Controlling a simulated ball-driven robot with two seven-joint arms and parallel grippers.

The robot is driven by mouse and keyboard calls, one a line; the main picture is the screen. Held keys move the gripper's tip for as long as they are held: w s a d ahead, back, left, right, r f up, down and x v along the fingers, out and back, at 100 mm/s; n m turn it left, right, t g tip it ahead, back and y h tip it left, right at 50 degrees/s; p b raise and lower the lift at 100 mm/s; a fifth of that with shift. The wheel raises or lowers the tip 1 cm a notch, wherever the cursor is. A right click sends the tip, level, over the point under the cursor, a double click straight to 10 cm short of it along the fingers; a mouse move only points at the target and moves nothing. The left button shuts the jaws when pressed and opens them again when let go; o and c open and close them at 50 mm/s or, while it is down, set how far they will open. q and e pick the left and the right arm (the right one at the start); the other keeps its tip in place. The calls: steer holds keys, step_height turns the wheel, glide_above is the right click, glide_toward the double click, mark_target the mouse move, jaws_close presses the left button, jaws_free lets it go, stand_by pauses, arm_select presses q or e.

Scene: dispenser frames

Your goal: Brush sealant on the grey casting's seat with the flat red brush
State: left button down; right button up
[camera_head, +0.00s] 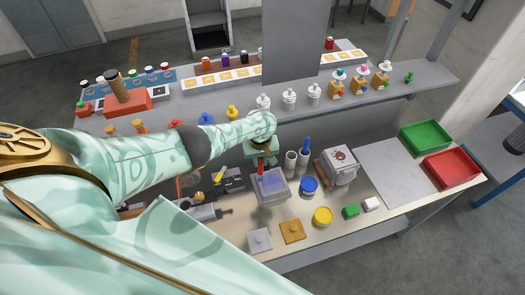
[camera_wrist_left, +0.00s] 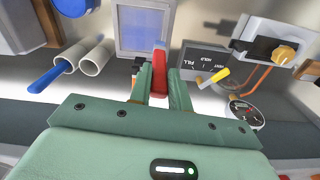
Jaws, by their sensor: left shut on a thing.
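My left gripper (camera_head: 262,157) is shut on the red brush (camera_head: 261,169). In the left wrist view the red brush (camera_wrist_left: 159,72) stands between the two fingers (camera_wrist_left: 159,90), pointing away from the wrist. Its tip appears over the near edge of a grey square tray (camera_head: 258,196) with a blue surface; I cannot tell whether they touch. My right gripper is not in view.
Two white tubes (camera_head: 290,164), one holding a blue brush (camera_head: 305,145), stand right of the tray. A dial panel (camera_wrist_left: 205,68) with a yellow lever is left of the tray. Green (camera_head: 425,136) and red (camera_head: 452,168) bins are far right.

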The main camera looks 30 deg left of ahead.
arm_select(q)
step_height(320, 180, up, 3)
steer(key=shift+f+p, duration=0.2)
steer(key=shift+p, duration=0.9)
steer(key=shift+r+b, duration=0.3)
steer(key=shift+r, duration=1.4)
steer(key=shift+r, duration=1.5)
